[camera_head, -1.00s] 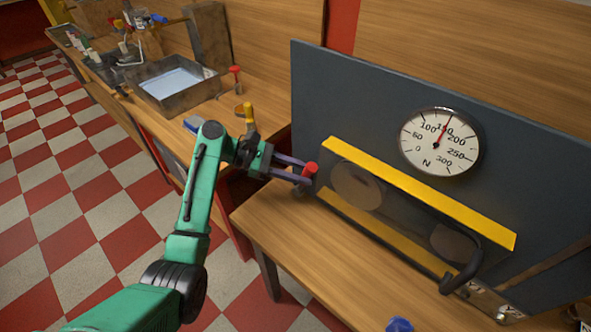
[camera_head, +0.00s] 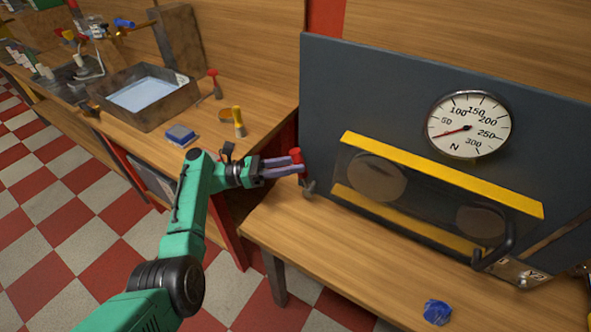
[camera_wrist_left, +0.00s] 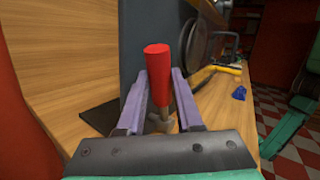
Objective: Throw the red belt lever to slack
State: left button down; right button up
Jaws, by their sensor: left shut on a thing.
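The red-capped belt lever (camera_head: 297,156) stands at the left end of the dark panel (camera_head: 318,90), its metal foot near the bench top. In the left wrist view its red grip (camera_wrist_left: 158,62) rises between my fingers and leans a little. My left gripper (camera_head: 296,167) is shut on the lever, with purple fingers on both sides of it. The dial gauge (camera_head: 468,127) on the panel, marked N, has its red needle pointing left, at the low end near 0. My right gripper is not in view.
Yellow bars (camera_head: 440,172) frame a cover over two round pulleys. A black handle (camera_head: 497,250) sits at the right. A blue lump (camera_head: 437,312) lies on the bench. A metal tray (camera_head: 145,95) stands on the left bench. The bench middle is clear.

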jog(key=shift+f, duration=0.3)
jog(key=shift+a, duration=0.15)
pick_arm(q)
jog(key=c, duration=0.8)
grip_release()
jog(key=shift+a, duration=0.1)
jog(key=shift+c, duration=0.2)
jog(key=shift+w, duration=0.1)
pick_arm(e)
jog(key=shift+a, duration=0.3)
pick_arm(q)
jog(key=shift+f, duration=0.1)
jog(key=a+f+b, duration=0.2)
jog(key=a+b, duration=0.3)
jog(key=a, duration=0.9)
jog(key=shift+w+a+f, duration=0.15)
jog(key=shift+w+f, duration=0.05)
jog(key=shift+f, duration=0.2)
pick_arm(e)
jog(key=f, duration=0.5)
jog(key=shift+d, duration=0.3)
